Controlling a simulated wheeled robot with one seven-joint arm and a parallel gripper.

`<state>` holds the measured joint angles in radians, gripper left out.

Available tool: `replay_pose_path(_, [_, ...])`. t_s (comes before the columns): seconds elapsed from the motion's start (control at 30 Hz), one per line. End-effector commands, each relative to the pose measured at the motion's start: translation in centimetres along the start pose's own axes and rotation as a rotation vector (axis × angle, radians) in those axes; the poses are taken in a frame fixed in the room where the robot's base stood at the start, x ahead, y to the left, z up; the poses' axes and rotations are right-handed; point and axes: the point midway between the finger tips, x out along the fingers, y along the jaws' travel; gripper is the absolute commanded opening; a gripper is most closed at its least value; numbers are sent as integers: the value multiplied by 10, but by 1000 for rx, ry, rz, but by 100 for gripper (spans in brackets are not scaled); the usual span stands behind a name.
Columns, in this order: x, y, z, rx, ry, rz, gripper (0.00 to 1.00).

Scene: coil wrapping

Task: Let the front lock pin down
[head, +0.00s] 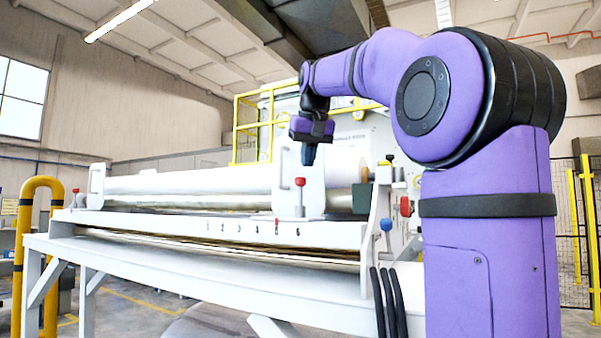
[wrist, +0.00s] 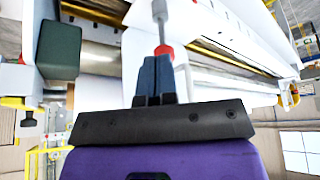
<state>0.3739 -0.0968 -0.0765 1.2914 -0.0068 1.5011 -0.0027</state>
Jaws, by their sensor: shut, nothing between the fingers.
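The pin with a red knob (head: 300,182) stands upright on a thin stem on the white front frame of the machine; it looks like the front lock pin. My gripper (head: 309,161) points down just above and slightly right of the knob in the head view. In the wrist view the shut blue fingers (wrist: 156,62) end close to the red knob (wrist: 164,50), with its grey stem beyond. Nothing shows between the fingers. I cannot tell whether the fingertips touch the knob.
A long roller (head: 190,185) lies behind the numbered white rail (head: 180,222). A dark green block (head: 362,198) stands right of the pin, and shows in the wrist view (wrist: 58,50). Another red knob (head: 405,206) and a blue knob (head: 386,225) are farther right. Yellow railing stands behind.

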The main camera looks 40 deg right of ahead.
Motion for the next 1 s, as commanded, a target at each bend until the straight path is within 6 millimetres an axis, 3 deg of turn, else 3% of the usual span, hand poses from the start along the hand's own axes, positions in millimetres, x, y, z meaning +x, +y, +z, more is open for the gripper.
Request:
replay_pose_path(0.2, [-42,0,-1,0,1,0,0])
replay_pose_path(0.4, [-66,0,-1,0,-2,0,0])
replay_pose_path(1.0, [-72,0,0,0,-4,0,0])
